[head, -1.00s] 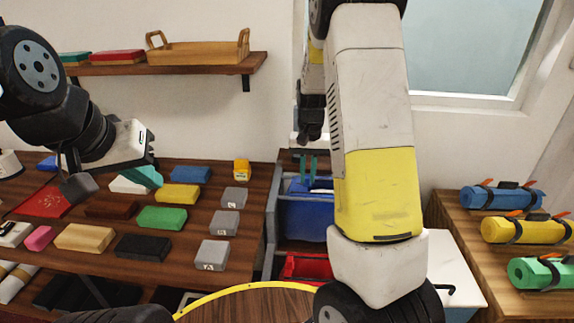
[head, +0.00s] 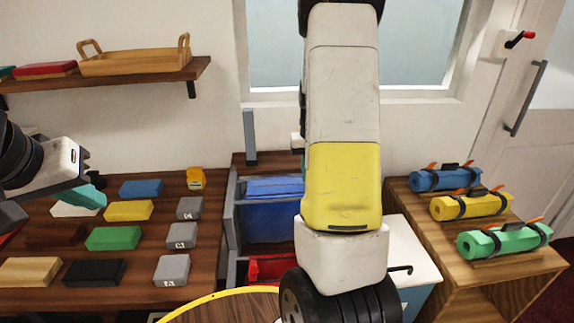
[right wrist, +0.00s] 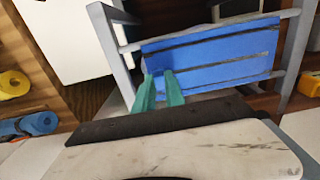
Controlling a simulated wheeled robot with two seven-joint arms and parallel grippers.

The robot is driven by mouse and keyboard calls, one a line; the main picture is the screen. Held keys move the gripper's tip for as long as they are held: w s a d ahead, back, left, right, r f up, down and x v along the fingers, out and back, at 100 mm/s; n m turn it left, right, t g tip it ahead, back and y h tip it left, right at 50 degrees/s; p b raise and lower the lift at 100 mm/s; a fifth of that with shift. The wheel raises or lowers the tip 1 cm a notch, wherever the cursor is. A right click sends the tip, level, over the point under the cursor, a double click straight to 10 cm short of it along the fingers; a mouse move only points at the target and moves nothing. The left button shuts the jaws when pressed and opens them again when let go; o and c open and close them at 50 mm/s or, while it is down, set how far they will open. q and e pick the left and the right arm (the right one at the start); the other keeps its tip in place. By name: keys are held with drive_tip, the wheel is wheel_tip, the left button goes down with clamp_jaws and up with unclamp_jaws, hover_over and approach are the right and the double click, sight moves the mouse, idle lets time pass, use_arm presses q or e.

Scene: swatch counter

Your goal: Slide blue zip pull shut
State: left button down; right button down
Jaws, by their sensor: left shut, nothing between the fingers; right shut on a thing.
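A blue panel (right wrist: 225,55) with dark straight lines across it hangs in a grey frame in the right wrist view; its side shows as a blue block (head: 273,205) in the head view. The teal fingers of my right gripper (right wrist: 158,86) reach the panel's left part and are shut on a small darker blue piece (right wrist: 156,63), which looks like the blue zip pull. The fingers hide part of it. In the head view my right arm covers that gripper. My left gripper (head: 92,190) is shut and empty over the swatch counter at left.
Several coloured blocks, such as a green one (head: 113,238), lie on the counter at left. A red bin (head: 270,270) is below the blue block. Blue, yellow and green rolls (head: 505,240) lie on a wooden stand at right.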

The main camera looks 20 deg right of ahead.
drive_tip(key=shift+s+d, duration=0.1)
drive_tip(key=shift+d, duration=0.15)
drive_tip(key=c, duration=1.4)
unclamp_jaws()
drive_tip(key=shift+d, duration=0.1)
drive_tip(key=shift+r, duration=0.2)
wheel_tip(320, 180, up, 8)
drive_tip(key=shift+f, duration=0.25)
drive_tip(key=s+a+r+n+t+y, duration=0.1)
drive_tip(key=s+a+r+n+t, duration=0.1)
drive_tip(key=s+a+r, duration=0.4)
drive_tip(key=s+a+r+n+t+y, duration=0.1)
drive_tip(key=s+a+r+t, duration=0.3)
drive_tip(key=s+a, duration=0.9)
wheel_tip(320, 180, up, 2)
drive_tip(key=shift+s+a+r+n, duration=0.1)
drive_tip(key=shift+s+a+n, duration=0.1)
drive_tip(key=shift+a+n, duration=0.3)
